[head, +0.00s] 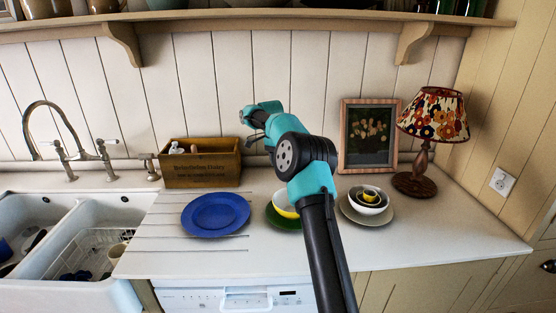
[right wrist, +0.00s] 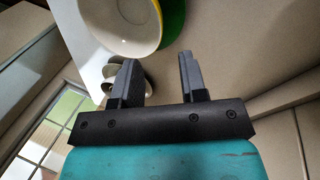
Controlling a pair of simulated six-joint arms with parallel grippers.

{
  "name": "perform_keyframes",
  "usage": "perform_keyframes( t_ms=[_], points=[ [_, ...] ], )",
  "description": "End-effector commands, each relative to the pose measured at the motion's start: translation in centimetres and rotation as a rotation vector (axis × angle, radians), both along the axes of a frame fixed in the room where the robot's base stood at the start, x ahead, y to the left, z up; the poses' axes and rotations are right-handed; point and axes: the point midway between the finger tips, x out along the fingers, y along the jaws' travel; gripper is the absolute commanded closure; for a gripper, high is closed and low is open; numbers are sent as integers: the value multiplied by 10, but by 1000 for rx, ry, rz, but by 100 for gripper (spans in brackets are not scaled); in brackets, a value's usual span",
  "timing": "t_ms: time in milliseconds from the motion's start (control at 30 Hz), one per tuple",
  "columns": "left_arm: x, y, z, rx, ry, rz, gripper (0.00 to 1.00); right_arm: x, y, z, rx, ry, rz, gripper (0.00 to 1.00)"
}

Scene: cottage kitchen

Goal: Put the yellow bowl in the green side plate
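A yellow bowl with a pale inside (head: 283,208) sits on the green side plate (head: 276,222); my right arm hides part of both. In the right wrist view a bowl with a pale inside and yellow outside (right wrist: 172,22) shows at the top, with a green edge beside it. My right gripper (head: 248,117) is raised above the counter, left of and well above that bowl. In the right wrist view its fingers (right wrist: 157,78) are apart with nothing between them. My left gripper is not in view.
A blue plate (head: 215,214) lies to the left. To the right, a stack of bowls (head: 368,201), with a small yellow one inside, stands on a grey plate (head: 387,217). A wooden box (head: 203,170), picture frame (head: 370,136) and lamp (head: 428,137) stand behind. The sink (head: 70,250) is left.

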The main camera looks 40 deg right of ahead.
Motion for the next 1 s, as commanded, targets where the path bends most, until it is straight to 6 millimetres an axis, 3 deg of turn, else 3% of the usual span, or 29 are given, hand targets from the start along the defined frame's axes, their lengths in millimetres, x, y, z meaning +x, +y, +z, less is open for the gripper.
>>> perform_keyframes(
  t_ms=[200, 833, 1000],
  points=[
    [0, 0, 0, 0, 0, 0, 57, 2, 0, 8, 0, -1, 0, 61],
    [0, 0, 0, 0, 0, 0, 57, 2, 0, 8, 0, -1, 0, 61],
    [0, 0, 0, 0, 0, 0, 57, 17, 18, 6, 14, -24, 10, 61]
  ],
)
